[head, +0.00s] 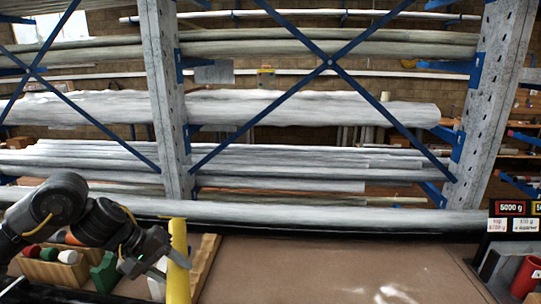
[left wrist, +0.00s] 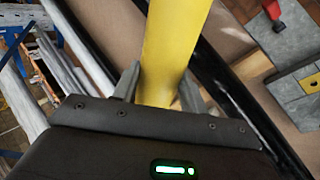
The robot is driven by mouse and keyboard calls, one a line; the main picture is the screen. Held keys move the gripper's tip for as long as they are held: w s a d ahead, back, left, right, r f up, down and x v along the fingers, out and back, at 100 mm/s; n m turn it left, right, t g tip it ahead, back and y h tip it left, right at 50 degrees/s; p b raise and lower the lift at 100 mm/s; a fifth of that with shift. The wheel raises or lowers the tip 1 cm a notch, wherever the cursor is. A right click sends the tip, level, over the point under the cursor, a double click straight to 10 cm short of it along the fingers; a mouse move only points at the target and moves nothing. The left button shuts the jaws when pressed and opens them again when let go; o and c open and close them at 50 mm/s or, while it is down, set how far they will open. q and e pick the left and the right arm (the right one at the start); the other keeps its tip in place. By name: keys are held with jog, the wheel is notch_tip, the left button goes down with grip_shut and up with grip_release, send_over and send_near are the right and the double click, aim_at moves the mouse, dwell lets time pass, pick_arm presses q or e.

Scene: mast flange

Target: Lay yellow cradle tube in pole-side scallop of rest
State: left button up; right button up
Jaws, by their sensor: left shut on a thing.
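The yellow cradle tube (head: 178,265) stands roughly upright in the head view, at the left of the brown work surface. My left gripper (head: 172,262) is shut on it from the left. In the left wrist view the tube (left wrist: 176,45) runs up from between the two grey fingers (left wrist: 160,90) to the top edge. The tube's lower end is cut off by the frame in the head view. I cannot make out the rest or its pole-side scallop for certain in either view. My right gripper is not in view.
A red cup (head: 526,276) and weight labels (head: 510,209) are at right. The brown surface (head: 330,265) between is largely clear. Racks of long tubes (head: 320,107) stand behind.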

pick_arm(q)
jog(key=s+f+m+g, duration=0.1)
jog(key=s+f+m, duration=0.1)
jog(key=s+f, duration=0.35)
jog(key=s+f+m+g, duration=0.2)
jog(key=s, duration=0.7)
notch_tip(320, 180, down, 9)
jog(key=b, duration=1)
jog(key=w+d+r+m, duration=0.1)
jog(key=w+d+r, duration=0.3)
jog(key=d, duration=0.3)
jog(key=w+d+r+m+g, duration=0.1)
jog(key=w+d+r+m, duration=0.1)
jog(key=w+d+r, duration=0.2)
jog(key=d+r, duration=0.3)
jog(key=d, duration=0.1)
jog(key=shift+g, duration=0.3)
